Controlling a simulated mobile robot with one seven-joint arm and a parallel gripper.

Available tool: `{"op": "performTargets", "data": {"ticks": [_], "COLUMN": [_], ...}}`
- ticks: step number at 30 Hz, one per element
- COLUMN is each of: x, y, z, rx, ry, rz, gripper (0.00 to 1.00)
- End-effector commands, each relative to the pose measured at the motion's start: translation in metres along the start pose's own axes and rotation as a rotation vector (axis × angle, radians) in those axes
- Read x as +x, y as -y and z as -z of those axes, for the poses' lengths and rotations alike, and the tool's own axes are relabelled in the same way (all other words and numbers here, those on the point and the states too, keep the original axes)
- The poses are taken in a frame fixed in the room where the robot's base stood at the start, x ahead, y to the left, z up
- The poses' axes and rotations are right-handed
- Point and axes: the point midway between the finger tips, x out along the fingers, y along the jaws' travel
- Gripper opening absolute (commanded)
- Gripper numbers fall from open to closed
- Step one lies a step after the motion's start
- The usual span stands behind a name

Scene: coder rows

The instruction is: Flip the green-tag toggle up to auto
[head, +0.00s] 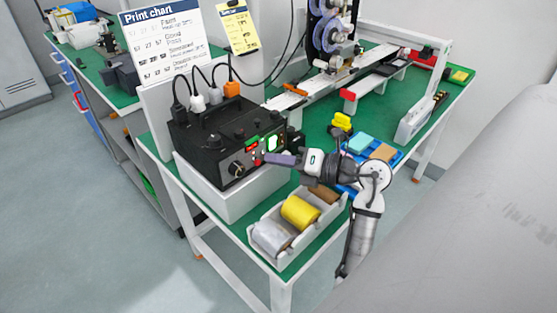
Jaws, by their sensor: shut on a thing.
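A black control box (215,141) stands on a white block at the table's near left corner.
A grey bin with silver and yellow rolls (299,212) sits in front of the box, below my arm. A blue tray (390,158) with blocks lies behind my wrist. Cables with plugs (233,90) rise from the box top. A printing machine (332,30) stands at the back.

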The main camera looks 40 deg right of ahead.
Motion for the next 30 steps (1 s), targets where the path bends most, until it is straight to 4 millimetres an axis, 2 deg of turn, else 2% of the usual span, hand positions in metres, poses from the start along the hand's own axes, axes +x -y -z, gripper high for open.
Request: {"op": "performTargets", "data": {"ticks": [18,30], "x": [0.001,0.004], "y": [-0.018,-0.021], "z": [-0.015,-0.02], "rx": [0.195,0.269], "ry": [-0.303,-0.41], "rz": [0.369,0.497], "gripper": [0.0,0.0]}}
